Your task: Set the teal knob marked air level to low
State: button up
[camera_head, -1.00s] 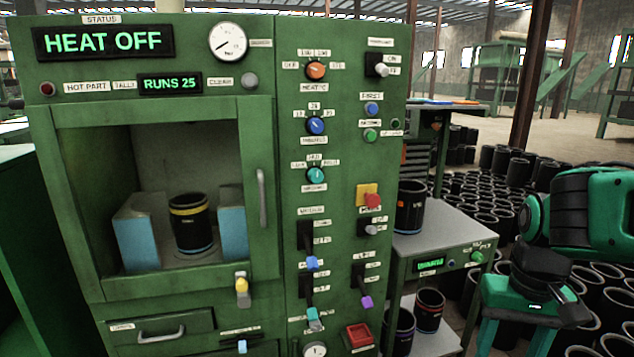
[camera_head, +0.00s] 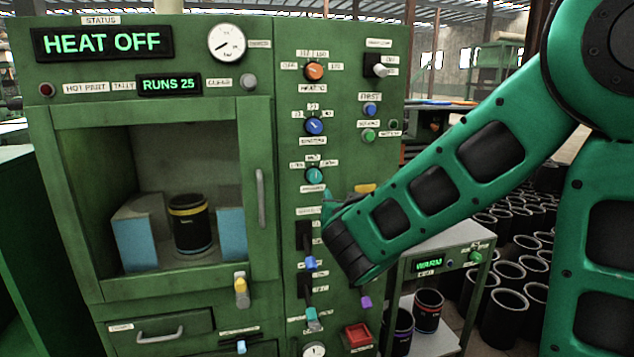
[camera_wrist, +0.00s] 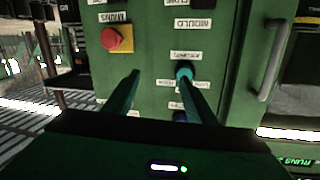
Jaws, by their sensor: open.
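The round teal knob (camera_head: 314,176) is on the green machine's control panel, below the blue knob, with small labels around it. Its pale mark seems to point roughly upward; the lettering is too small to read surely. In the wrist view, which shows the panel upside down, the teal knob (camera_wrist: 184,72) appears at the tip of the right-hand finger. My gripper (camera_wrist: 160,74) is open, its fingers apart and nothing between them. I cannot tell whether that finger touches the knob. In the head view my wrist is just right of and below the knob, and the fingers are mostly hidden.
A red button on a yellow plate (camera_wrist: 114,38) lies to the left in the wrist view. A blue knob (camera_head: 315,126) and an orange knob (camera_head: 315,71) sit above the teal one. Levers (camera_head: 310,262) hang below. The oven door handle (camera_head: 261,198) stands out at left.

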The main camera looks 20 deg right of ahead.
jog(key=n+t+y, duration=0.1)
jog(key=y, duration=0.1)
send_near(315, 178)
jog(key=s, duration=0.1)
jog(key=w, duration=1)
jog(key=shift+w+d+f, duration=0.1)
jog(key=shift+w+d, duration=0.1)
jog(key=shift+d, duration=0.15)
